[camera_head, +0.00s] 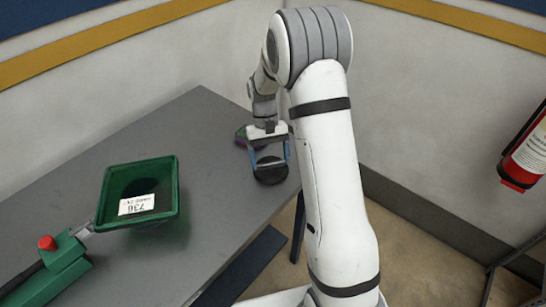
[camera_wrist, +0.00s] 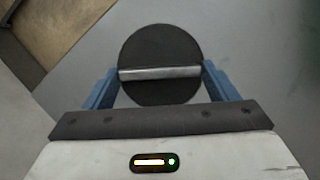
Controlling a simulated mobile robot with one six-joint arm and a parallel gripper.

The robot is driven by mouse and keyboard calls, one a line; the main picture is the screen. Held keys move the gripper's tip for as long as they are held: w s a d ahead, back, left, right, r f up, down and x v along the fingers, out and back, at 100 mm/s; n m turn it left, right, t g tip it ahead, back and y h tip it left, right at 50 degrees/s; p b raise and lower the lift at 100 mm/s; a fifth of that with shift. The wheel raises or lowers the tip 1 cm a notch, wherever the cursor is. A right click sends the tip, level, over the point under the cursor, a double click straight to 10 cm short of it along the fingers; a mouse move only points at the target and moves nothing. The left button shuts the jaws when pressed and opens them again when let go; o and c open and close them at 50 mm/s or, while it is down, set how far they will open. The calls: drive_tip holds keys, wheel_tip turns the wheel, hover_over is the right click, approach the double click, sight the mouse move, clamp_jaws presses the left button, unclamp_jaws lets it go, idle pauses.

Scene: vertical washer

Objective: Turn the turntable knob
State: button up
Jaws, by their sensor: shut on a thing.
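The turntable knob is a round black disc with a silver bar across its middle; in the wrist view the knob (camera_wrist: 160,48) lies between my two blue fingers. My gripper (camera_wrist: 161,75) has one finger at each end of the silver bar and is shut on the knob. The bar runs nearly level in the wrist view. In the head view the knob (camera_head: 270,174) shows as a dark disc near the right edge of the grey table, below my gripper (camera_head: 270,156). The fingers hide part of the knob's sides there.
The grey table (camera_head: 215,240) holds a green funnel-like bin (camera_head: 108,190) with a white label, and a green device (camera_head: 55,268) with a red button. A fire extinguisher (camera_head: 528,152) hangs on the right wall.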

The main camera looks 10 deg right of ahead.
sight(268, 159)
drive_tip(key=o, duration=0.9)
drive_tip(key=shift+s, duration=0.1)
drive_tip(key=shift+o, duration=0.2)
drive_tip(key=shift+w+r, duration=0.3)
drive_tip(key=shift+r, duration=0.15)
drive_tip(key=b+v, duration=0.1)
drive_tip(key=v, duration=0.5)
drive_tip(key=shift+r, duration=0.35)
drive_tip(key=shift+w, duration=0.15)
